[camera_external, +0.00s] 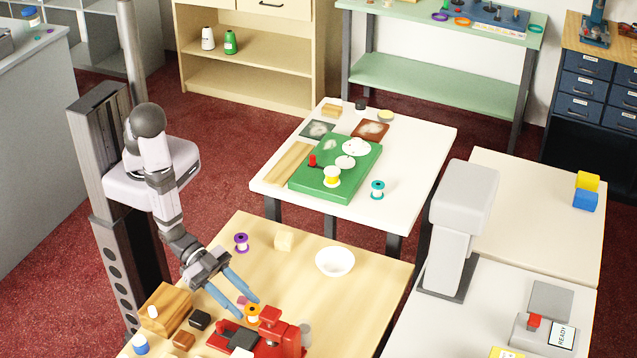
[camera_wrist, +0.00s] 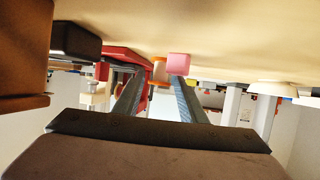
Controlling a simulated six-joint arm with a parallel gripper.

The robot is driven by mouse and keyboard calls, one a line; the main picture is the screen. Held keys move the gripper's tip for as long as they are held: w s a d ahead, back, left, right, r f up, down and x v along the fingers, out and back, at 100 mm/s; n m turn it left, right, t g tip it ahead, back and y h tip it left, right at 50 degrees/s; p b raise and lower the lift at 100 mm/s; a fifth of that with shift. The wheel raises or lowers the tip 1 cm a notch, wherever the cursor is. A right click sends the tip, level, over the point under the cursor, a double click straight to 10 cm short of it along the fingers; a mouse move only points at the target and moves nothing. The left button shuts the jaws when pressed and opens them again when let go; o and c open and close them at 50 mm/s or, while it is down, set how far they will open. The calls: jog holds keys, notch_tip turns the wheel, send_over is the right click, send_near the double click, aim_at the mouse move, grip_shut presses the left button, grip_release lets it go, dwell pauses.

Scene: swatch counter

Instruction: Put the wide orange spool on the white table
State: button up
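The orange spool (camera_external: 252,314) stands on the light wood table, just past my fingertips. In the wrist view its orange edge (camera_wrist: 159,66) shows between the fingers, partly hidden by a pink block (camera_wrist: 179,66). My gripper (camera_external: 248,308) is open and low over the wood table, with two blue-grey fingers spread apart and nothing held. The pink block also shows between the fingers in the external view (camera_external: 243,299). The white table (camera_external: 424,150) stands behind the wood table and carries a green board (camera_external: 312,185).
A red machine (camera_external: 275,335) stands close beside the orange spool.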

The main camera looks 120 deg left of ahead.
jog(key=v, duration=0.8)
jog(key=shift+w+p, duration=0.15)
jog(key=shift+p, duration=0.2)
jog(key=shift+p+v, duration=1.1)
jog(key=shift+p, duration=0.55)
jog(key=shift+f, duration=0.1)
jog(key=shift+a, duration=0.1)
